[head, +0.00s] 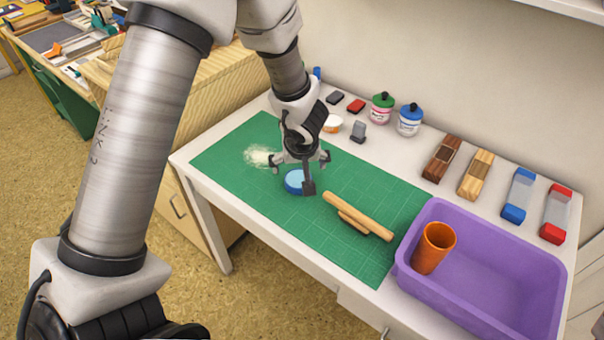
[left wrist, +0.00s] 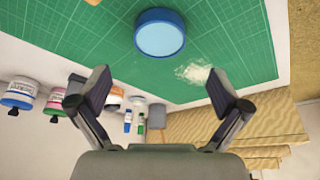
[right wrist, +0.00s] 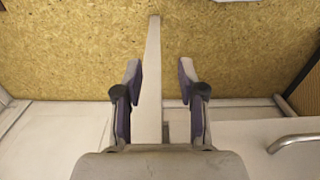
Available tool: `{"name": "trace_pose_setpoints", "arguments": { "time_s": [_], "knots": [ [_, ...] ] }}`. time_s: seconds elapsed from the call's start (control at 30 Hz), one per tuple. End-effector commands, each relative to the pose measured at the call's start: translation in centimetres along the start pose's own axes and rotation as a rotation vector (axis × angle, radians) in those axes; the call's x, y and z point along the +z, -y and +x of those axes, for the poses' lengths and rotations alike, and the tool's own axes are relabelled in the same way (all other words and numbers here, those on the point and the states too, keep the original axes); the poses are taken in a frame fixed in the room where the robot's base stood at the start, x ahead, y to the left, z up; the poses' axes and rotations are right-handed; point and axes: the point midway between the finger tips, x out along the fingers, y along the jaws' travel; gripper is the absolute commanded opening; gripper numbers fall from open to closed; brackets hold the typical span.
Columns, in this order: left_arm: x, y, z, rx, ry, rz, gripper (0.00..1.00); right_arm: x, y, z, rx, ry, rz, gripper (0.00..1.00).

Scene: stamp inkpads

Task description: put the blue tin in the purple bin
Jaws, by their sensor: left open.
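The blue tin (head: 293,184) is a round, shallow tin with a light blue top, lying flat on the green cutting mat (head: 341,234). In the left wrist view the tin (left wrist: 160,36) shows whole, beyond the fingertips and roughly between them. My left gripper (head: 304,172) hangs over the tin with its fingers spread and empty; one finger hides part of the tin's right side. The purple bin (head: 506,290) stands at the table's right front, with an orange cup (head: 434,247) inside. My right gripper (right wrist: 160,80) is open and empty, seen only in its wrist view.
A wooden rolling pin (head: 357,214) lies on the mat between tin and bin. Bottles (head: 411,119), wooden blocks (head: 475,175) and clear-and-coloured blocks (head: 518,195) line the back. White powder (head: 260,156) marks the mat left of the tin.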

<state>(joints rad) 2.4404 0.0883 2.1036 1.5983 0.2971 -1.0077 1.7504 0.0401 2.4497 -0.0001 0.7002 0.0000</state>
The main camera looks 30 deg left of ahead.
Motion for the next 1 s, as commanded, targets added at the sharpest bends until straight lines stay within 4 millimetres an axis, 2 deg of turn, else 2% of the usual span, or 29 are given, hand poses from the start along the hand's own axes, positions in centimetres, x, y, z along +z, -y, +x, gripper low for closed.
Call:
{"name": "trace_pose_setpoints", "arguments": {
  "time_s": [0.03, 0.27, 0.43, 0.5, 0.67, 0.7, 0.9, 0.97, 1.0],
  "knots": [
    [0.3, 0.0, 1.1, 0.000, 0.003, 0.003, 1.00, 0.0, 0.0, 0.8, 0.000, 0.001, 0.000, 0.40],
    [0.5, -0.1, 4.1, -0.001, 0.002, 0.002, 1.00, 0.1, 0.0, 2.6, 0.000, 0.001, 0.000, 0.40],
    [0.7, -0.3, 7.2, -0.001, 0.003, 0.000, 1.00, 0.1, 0.0, 4.4, 0.000, 0.001, 0.000, 0.40],
    [0.6, -0.3, 7.7, -0.001, 0.002, 0.001, 1.00, 0.1, 0.0, 4.5, 0.000, 0.001, 0.000, 0.40],
    [0.5, -0.3, 7.5, -0.001, 0.001, 0.001, 1.00, 0.0, 0.0, 4.3, 0.000, 0.001, 0.000, 0.40],
    [0.5, -0.3, 7.5, -0.002, 0.001, 0.001, 0.96, 0.0, 0.0, 4.3, 0.000, 0.001, 0.000, 0.40],
    [0.5, -0.2, 7.5, -0.002, 0.001, 0.001, 0.27, 0.0, 0.0, 4.3, 0.000, 0.001, 0.000, 0.40],
    [0.5, -0.2, 7.5, -0.002, 0.002, 0.001, 0.27, 0.0, 0.0, 4.3, 0.000, 0.001, 0.000, 0.40],
    [0.5, -0.3, 7.5, -0.002, 0.001, 0.001, 0.20, 0.0, 0.0, 4.3, 0.000, 0.001, 0.000, 0.40]
  ]
}}
